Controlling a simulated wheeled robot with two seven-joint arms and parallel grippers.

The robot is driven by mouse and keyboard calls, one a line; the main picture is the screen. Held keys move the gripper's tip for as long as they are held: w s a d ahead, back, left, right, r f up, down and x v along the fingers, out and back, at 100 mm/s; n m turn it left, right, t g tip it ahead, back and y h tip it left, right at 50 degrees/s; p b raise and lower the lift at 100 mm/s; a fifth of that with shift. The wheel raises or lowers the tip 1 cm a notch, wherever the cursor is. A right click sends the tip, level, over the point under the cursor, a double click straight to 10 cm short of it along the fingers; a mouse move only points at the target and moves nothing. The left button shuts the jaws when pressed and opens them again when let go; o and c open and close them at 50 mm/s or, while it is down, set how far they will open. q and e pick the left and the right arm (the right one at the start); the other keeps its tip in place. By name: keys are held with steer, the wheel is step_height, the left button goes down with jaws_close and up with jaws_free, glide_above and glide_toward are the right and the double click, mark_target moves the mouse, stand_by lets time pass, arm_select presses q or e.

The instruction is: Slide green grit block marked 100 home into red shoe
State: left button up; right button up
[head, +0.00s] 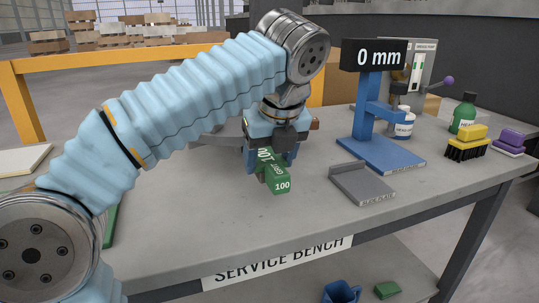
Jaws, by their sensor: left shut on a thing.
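My left gripper (272,160) points down over the middle of the stone bench and is shut on the green grit block (277,184). The block shows white lettering on its top and the number 100 on its near end. I cannot tell whether its underside touches the bench. No red shoe shows clearly. A small reddish-brown piece (315,123) peeks out behind the gripper, and I cannot tell what it belongs to. My right gripper is not in view.
Right of the block lies a grey angle plate (362,186). Behind it stands a blue gauge stand (372,120) reading 0 mm. The front middle of the bench is clear.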

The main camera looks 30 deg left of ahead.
mark_target(260, 150)
arm_select(q)
steer(key=shift+w+a+p, duration=1.05)
steer(key=shift+w+a, duration=0.2)
steer(key=shift+a, duration=0.25)
stand_by(0.7)
steer(key=shift+w+a, duration=0.25)
steer(key=shift+a, duration=0.05)
stand_by(0.6)
steer(key=o, duration=1.3)
steer(key=shift+o, duration=0.2)
steer(key=shift+r, duration=0.1)
steer(key=shift+a, duration=0.1)
